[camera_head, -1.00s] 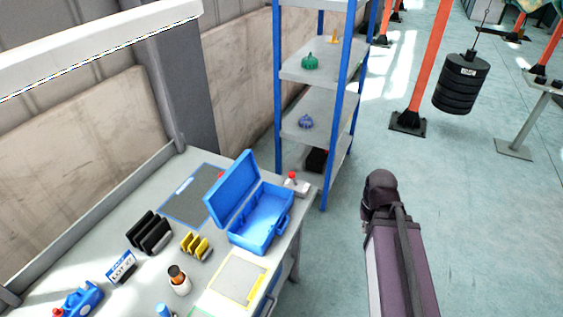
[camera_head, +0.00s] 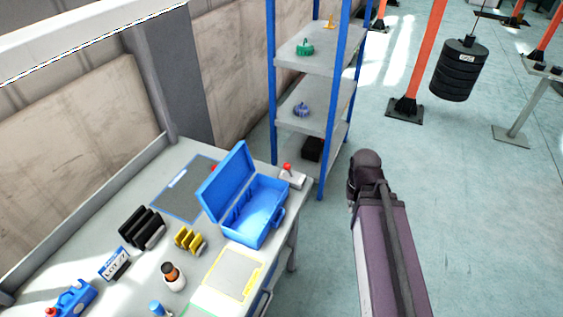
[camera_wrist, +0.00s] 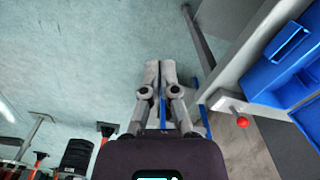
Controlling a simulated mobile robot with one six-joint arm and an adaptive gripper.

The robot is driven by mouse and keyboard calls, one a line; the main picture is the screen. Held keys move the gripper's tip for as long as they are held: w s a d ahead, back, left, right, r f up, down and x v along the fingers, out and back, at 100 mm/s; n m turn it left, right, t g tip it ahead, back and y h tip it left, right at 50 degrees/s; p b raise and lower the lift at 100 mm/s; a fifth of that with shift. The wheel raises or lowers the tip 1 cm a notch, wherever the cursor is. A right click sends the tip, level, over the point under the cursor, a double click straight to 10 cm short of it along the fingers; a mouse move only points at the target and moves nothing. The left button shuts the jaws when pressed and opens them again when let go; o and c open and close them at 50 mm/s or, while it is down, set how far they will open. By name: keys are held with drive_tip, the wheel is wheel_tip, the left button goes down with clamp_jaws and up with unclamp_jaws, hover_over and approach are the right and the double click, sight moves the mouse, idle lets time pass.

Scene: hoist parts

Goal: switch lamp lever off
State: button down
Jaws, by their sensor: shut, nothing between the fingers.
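The lever (camera_head: 288,170) with a red knob stands on a pale base at the bench's far right corner, just right of the blue toolbox. Its red knob (camera_wrist: 242,121) shows in the wrist view, right of my gripper (camera_wrist: 160,64). My gripper is shut and empty, its two fingers together over the floor, apart from the lever. In the head view my arm is right of the bench, and the fingers are hidden. Which way the lever is set cannot be told.
The open blue toolbox (camera_head: 252,217) stands on the bench (camera_head: 138,262) beside the lever. Behind it is a blue-post shelf unit (camera_head: 318,100) with green and blue parts. A black hanging weight (camera_head: 458,70) is at the back right.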

drive_tip(key=w+a+r+n+t+p, duration=0.1)
drive_tip(key=w+a+n, duration=1)
drive_tip(key=w+a, duration=1.5)
drive_tip(key=shift+w+r+n+y, duration=0.2)
drive_tip(key=shift+w+n+y, duration=0.1)
drive_tip(key=shift+w+n, duration=0.1)
drive_tip(key=shift+f, duration=0.15)
drive_tip(key=f+b, duration=0.6)
drive_tip(key=w+f+b, duration=0.1)
drive_tip(key=f+b, duration=0.3)
drive_tip(key=shift+a, duration=0.35)
drive_tip(key=shift+s+d+r+p, duration=0.3)
drive_tip(key=shift+s+d, duration=0.15)
drive_tip(key=shift+d, duration=0.15)
drive_tip(key=shift+s+d+r+p, duration=0.2)
drive_tip(key=shift+s+d+r, duration=0.15)
drive_tip(key=shift+d, duration=0.25)
drive_tip(key=shift+s+d, duration=0.3)
drive_tip(key=shift+d, duration=0.2)
